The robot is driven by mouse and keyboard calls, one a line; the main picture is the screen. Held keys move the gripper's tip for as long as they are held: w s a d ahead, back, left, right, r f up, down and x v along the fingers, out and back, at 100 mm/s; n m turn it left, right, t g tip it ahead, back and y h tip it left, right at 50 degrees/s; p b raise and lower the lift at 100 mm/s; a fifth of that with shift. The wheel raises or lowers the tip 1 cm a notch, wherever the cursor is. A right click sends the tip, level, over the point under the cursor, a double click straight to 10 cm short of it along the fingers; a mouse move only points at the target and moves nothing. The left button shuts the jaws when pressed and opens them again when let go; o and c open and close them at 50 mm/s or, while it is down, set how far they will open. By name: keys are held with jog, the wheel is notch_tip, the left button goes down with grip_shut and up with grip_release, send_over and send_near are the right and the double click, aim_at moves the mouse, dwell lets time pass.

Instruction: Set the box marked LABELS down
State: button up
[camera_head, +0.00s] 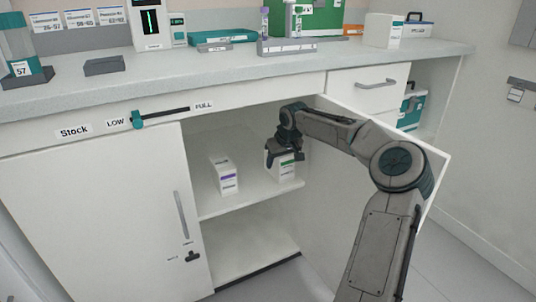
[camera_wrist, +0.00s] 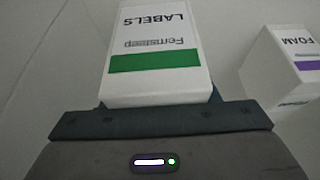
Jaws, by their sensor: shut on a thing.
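The white box marked LABELS (camera_wrist: 155,85), with a green band, fills the middle of the wrist view. In the head view the LABELS box (camera_head: 286,174) is on or just above the upper shelf inside the open cupboard, at its right side. My gripper (camera_head: 284,156) is shut on it from above; the fingers are mostly hidden in the wrist view. I cannot tell whether the box's base touches the shelf.
A white box with a purple band, marked FOAM (camera_wrist: 295,65), stands to the left on the same shelf (camera_head: 240,202); it also shows in the head view (camera_head: 223,175). The open right door (camera_head: 437,165) is beside my arm. The counter (camera_head: 250,58) is above.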

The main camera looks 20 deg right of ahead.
jog(key=w, duration=0.4)
jog(key=shift+a, duration=0.1)
jog(key=w+p, duration=0.1)
jog(key=w+f+p, duration=0.1)
jog(key=w, duration=0.1)
jog(key=shift+w+f, duration=0.15)
jog(key=shift+w, duration=0.1)
jog(key=shift+f+b, duration=0.3)
jog(key=shift+f, duration=0.4)
jog(key=o, duration=1)
jog(key=shift+o, duration=0.2)
jog(key=shift+r, duration=0.1)
